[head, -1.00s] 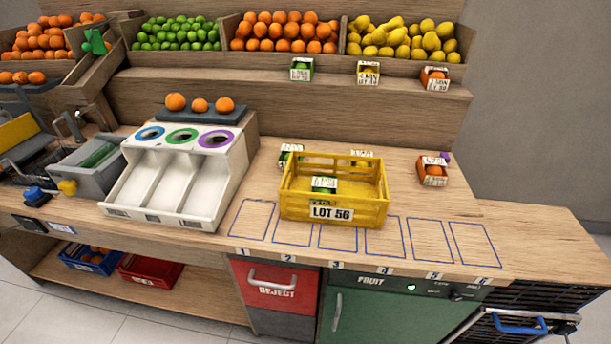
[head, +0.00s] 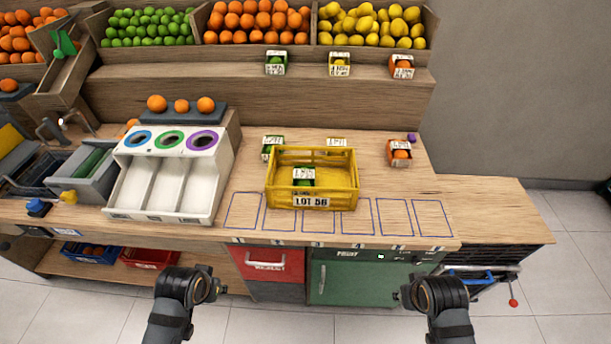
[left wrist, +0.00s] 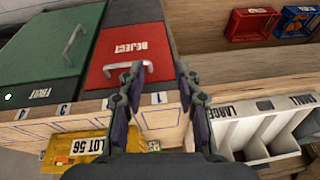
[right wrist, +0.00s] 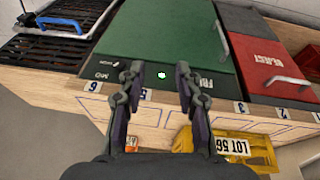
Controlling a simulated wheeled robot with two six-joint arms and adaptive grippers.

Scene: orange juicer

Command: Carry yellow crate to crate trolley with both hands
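The crate also shows in the left wrist view (left wrist: 60,147) and the right wrist view (right wrist: 262,148). My left gripper (left wrist: 158,72) is open and empty, in front of the counter. My right gripper (right wrist: 160,72) is open and empty, also in front of the counter. Both are apart from the crate. A dark rack (head: 485,277) with a blue handle is at the counter's right end; I cannot tell whether it is the crate trolley.
A white three-chute sorter (head: 165,180) stands left of the crate. Small cartons stand behind it, and one with an orange (head: 399,153) stands to its right. Red REJECT (head: 262,262) and green FRUIT (head: 345,280) fronts lie below. Floor is open at right.

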